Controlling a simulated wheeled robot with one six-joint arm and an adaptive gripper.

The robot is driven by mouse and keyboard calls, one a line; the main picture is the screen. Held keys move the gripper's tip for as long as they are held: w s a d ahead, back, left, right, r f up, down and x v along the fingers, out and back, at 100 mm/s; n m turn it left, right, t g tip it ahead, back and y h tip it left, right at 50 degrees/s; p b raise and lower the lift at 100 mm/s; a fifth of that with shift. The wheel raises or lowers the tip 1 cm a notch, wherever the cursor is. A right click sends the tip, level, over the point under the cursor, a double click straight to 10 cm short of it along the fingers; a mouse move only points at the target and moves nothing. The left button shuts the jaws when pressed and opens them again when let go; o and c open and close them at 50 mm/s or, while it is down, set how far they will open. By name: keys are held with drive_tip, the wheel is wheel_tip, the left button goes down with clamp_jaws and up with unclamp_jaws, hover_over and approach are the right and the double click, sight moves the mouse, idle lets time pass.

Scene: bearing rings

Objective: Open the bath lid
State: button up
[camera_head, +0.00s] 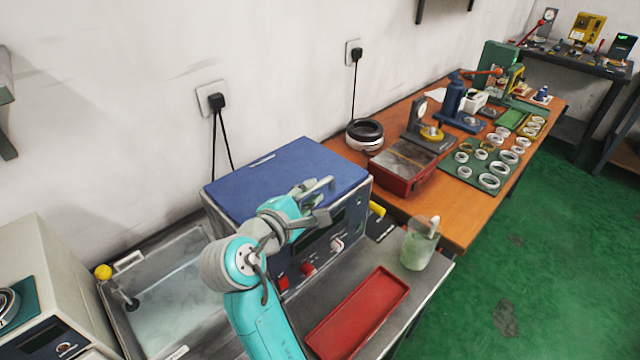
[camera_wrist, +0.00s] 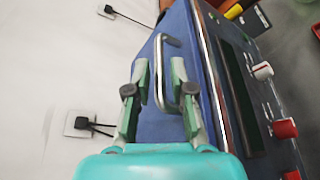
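The bath lid (camera_head: 255,188) is a blue panel lying flat and shut on top of a grey bath housing with a control panel. It also shows in the wrist view (camera_wrist: 156,126). A metal loop handle (camera_wrist: 160,72) stands on the lid. My gripper (camera_wrist: 160,75) is open, with one finger on each side of the handle. I see gaps between the fingers and the bar, and cannot tell the height difference. In the head view my gripper (camera_head: 322,190) is over the right part of the lid.
An open basin (camera_head: 190,258) stands left of the bath. A red tray (camera_head: 358,312) and a beaker (camera_head: 419,245) stand in front and to the right. A wall with plugs and cords (camera_head: 216,102) is close behind. The wooden bench (camera_head: 452,210) holds rings and tools.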

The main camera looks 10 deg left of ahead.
sight(315, 189)
drive_tip(key=shift+x, duration=2.25)
clamp_jaws()
